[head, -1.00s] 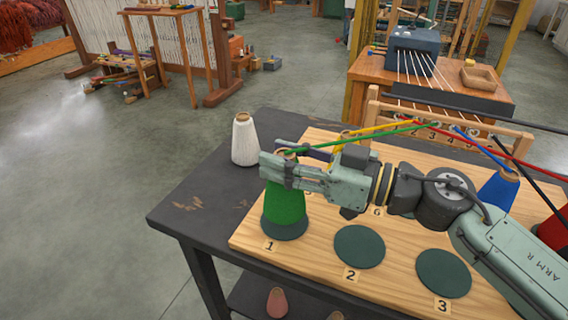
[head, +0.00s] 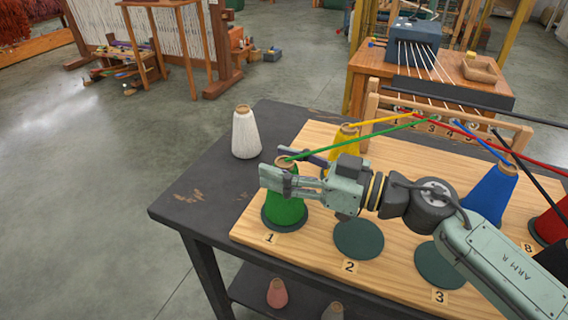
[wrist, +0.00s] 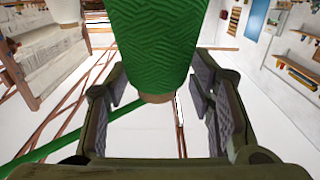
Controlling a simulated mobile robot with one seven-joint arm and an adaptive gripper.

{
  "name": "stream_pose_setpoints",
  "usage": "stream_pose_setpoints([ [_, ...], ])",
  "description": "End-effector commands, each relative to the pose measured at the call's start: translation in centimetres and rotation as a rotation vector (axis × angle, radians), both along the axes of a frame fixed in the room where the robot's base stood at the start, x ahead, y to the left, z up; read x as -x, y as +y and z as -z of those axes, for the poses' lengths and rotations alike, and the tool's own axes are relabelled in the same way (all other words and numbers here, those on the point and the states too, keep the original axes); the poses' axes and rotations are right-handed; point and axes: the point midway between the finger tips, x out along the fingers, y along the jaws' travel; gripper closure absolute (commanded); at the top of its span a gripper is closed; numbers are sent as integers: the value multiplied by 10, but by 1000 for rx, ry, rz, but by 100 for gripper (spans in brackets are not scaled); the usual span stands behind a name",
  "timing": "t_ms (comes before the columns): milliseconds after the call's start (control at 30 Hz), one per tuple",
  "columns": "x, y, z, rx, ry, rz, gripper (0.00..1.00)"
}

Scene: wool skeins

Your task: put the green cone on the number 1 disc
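The green cone (head: 287,210) stands upright on the dark number 1 disc (head: 268,222), whose rim shows around its base. A green strand (head: 350,139) runs from its tip to the wooden rack. My gripper (head: 291,172) is at the cone's upper part, one finger on the near side and one on the far side. The fingers look spread apart. In the wrist view the green cone (wrist: 157,45) lies between the finger pads, with its tan tip showing. The far side of the cone is hidden in the head view.
Empty discs 2 (head: 358,238) and 3 (head: 438,268) lie to the right, partly under my arm. A yellow cone (head: 348,138) and a blue cone (head: 488,195) stand behind. A white cone (head: 245,135) stands on the dark table (head: 190,200). Strands run to the rack (head: 450,115).

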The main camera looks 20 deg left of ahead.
Motion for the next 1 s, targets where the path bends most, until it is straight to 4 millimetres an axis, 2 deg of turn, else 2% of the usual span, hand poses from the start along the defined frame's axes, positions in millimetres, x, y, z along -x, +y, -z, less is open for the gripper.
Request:
stream_pose_setpoints([
  [467,0,-2,-4,-1,1,2,43],
  [567,-1,-18,-1,0,-1,7,43],
  [900,1,-90,-1,0,0,7,43],
  [1000,2,-105,-1,0,0,5,43],
])
